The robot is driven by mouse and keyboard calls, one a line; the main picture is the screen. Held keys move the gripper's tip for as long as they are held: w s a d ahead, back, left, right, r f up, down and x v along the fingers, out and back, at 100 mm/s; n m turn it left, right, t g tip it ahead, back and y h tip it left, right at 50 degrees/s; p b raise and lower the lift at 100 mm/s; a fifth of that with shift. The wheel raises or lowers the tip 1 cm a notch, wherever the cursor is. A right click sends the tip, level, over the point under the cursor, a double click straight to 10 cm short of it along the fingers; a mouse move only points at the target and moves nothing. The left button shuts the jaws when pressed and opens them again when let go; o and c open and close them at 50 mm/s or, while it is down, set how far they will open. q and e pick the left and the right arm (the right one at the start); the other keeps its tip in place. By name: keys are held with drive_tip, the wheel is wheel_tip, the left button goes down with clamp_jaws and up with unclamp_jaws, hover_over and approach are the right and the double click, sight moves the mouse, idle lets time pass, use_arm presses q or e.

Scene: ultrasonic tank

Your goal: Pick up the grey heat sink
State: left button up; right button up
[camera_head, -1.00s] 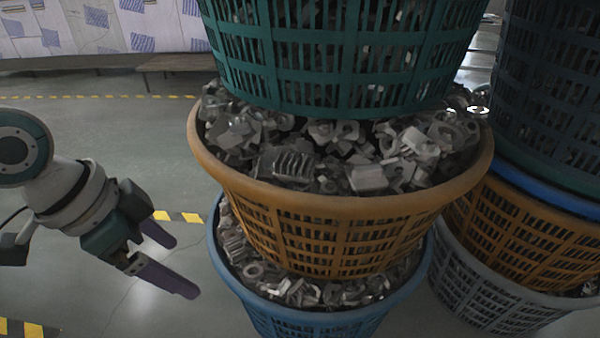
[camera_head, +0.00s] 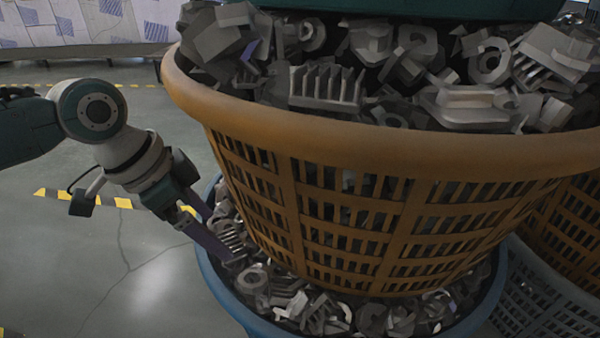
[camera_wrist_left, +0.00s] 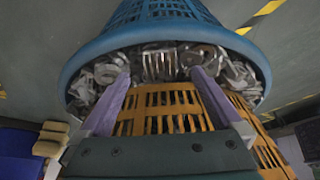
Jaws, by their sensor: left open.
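A grey finned heat sink (camera_head: 232,237) lies among loose metal parts in the lower blue basket (camera_head: 207,272), near its left rim. It also shows in the left wrist view, where the heat sink (camera_wrist_left: 158,65) lies ahead, between the two purple fingers. My left gripper (camera_head: 219,237) is open and empty, with its fingertips at the left rim of the blue basket, close to the heat sink. Whether a finger touches it I cannot tell. Another grey finned part (camera_head: 325,84) lies in the upper orange basket. My right gripper is not in view.
The orange basket (camera_head: 380,160) is stacked over the blue one and leaves only a narrow strip of parts exposed. A green basket (camera_head: 420,8) stands above it. More baskets stand at the right. The floor at the left (camera_head: 130,270) is clear.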

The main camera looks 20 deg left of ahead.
sight(226, 241)
use_arm(q)
drive_tip(key=b+x, duration=0.3)
drive_tip(key=x, duration=0.1)
drive_tip(key=shift+s+a+f, duration=0.1)
drive_tip(key=shift+c, duration=0.2)
drive_tip(key=c, duration=1.4)
drive_tip(key=shift+c, duration=0.2)
drive_tip(key=shift+p, duration=0.3)
